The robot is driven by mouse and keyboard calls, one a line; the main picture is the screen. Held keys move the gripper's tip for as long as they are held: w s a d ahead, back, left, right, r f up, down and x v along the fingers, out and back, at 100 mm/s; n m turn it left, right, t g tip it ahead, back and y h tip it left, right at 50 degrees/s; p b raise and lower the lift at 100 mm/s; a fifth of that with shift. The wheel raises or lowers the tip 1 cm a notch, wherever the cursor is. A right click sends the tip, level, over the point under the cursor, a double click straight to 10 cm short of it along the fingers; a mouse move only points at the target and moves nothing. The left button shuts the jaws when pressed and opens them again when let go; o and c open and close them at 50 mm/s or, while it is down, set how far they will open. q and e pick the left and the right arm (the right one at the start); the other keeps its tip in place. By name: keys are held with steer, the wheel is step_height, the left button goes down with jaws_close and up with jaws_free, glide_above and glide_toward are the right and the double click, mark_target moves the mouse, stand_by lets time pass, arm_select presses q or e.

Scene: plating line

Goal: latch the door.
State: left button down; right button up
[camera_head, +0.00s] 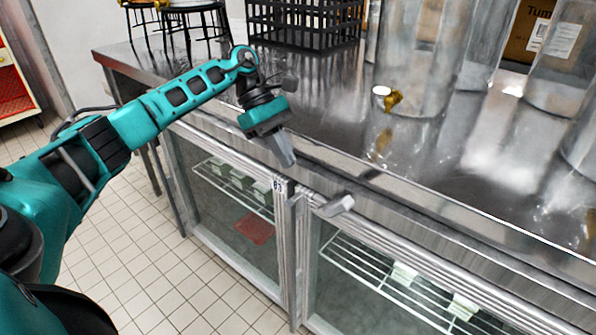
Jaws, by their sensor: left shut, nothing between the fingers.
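The counter-height steel cabinet has two glass doors below its top. The left door (222,228) and the right door (345,285) meet at upright frames in the middle, and both look about flush with the front. A silver latch handle (338,206) sticks out at the upper left corner of the right door. Whether it is engaged cannot be told. My left gripper (289,160) is shut and empty, pointing down at the counter's front edge, above and left of the latch handle and apart from it. My right gripper is out of view.
The shiny steel counter top (330,110) holds a black crate (305,22), a clear dispenser with a brass tap (394,100), more glass containers and a cardboard box (530,30). Wire shelves show behind the glass. The tiled floor (140,255) at left is clear.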

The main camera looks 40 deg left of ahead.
mark_target(338, 201)
arm_select(q)
steer(key=shift+w+a+r, duration=0.1)
steer(key=shift+a+r, duration=0.6)
steer(key=shift+a, duration=0.2)
steer(key=shift+w+a+r, duration=0.1)
steer(key=shift+a+r, duration=0.55)
steer(key=shift+a, duration=0.2)
steer(key=s+d+r+h+b, duration=0.2)
steer(key=d+r+h+b, duration=0.1)
steer(key=d+r, duration=0.1)
steer(key=shift+d+r, duration=0.15)
steer(key=shift+r, duration=0.35)
steer(key=shift+s, duration=0.1)
steer(key=b+x, duration=0.1)
steer(key=x, duration=1.3)
steer(key=shift+s+d, duration=0.1)
steer(key=shift+s, duration=0.1)
